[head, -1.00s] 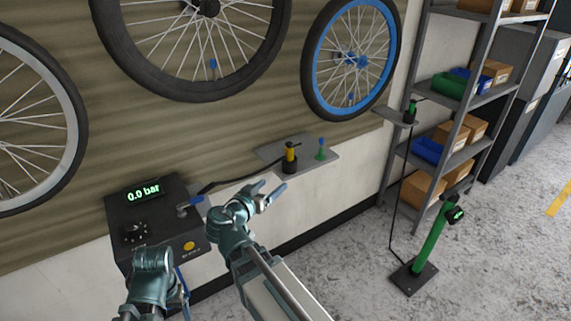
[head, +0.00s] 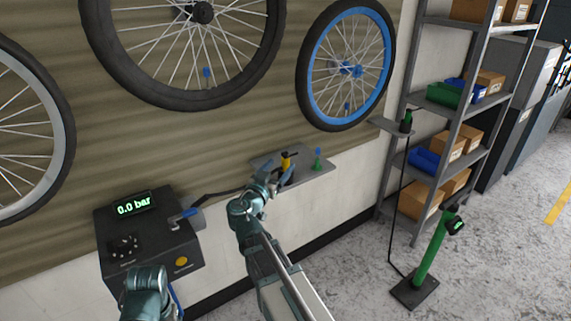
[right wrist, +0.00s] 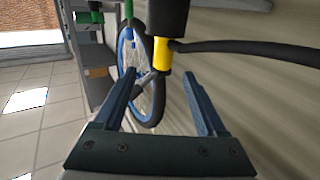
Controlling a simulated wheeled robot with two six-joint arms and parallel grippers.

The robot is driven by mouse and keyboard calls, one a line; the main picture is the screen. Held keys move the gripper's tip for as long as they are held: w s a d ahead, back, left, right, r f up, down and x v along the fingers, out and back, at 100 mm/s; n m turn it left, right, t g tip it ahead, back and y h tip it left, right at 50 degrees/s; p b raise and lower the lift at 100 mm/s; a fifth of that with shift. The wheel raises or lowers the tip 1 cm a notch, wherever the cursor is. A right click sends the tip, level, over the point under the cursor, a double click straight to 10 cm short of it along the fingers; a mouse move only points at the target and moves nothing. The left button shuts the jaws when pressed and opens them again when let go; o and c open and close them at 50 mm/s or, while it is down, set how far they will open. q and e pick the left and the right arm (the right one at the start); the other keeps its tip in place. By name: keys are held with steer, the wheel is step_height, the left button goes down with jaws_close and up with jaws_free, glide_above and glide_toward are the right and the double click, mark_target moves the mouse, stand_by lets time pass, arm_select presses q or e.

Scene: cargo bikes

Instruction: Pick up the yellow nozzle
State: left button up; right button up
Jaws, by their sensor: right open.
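The yellow nozzle (head: 286,161) stands upright in a dark holder on a small grey wall shelf (head: 318,177), with a black hose running from it to the left. My right gripper (head: 275,174) is open in front of the nozzle and partly covers its lower part. In the right wrist view the nozzle (right wrist: 162,56) appears just beyond and between the open fingertips (right wrist: 160,76), with nothing held. A black part adjoins the yellow part there. My left arm shows at the bottom left of the head view; its finger state is unclear.
A green nozzle with a blue top (head: 318,160) stands to the right on the same shelf. The black pump box (head: 150,245) reads 0.0 bar. Wheels hang on the wall above. A green floor pump (head: 430,255) and a shelving rack (head: 462,125) are at right.

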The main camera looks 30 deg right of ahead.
mark_target(284, 160)
steer(key=shift+x, duration=2.9)
steer(key=shift+w+a, duration=0.1)
jaws_close()
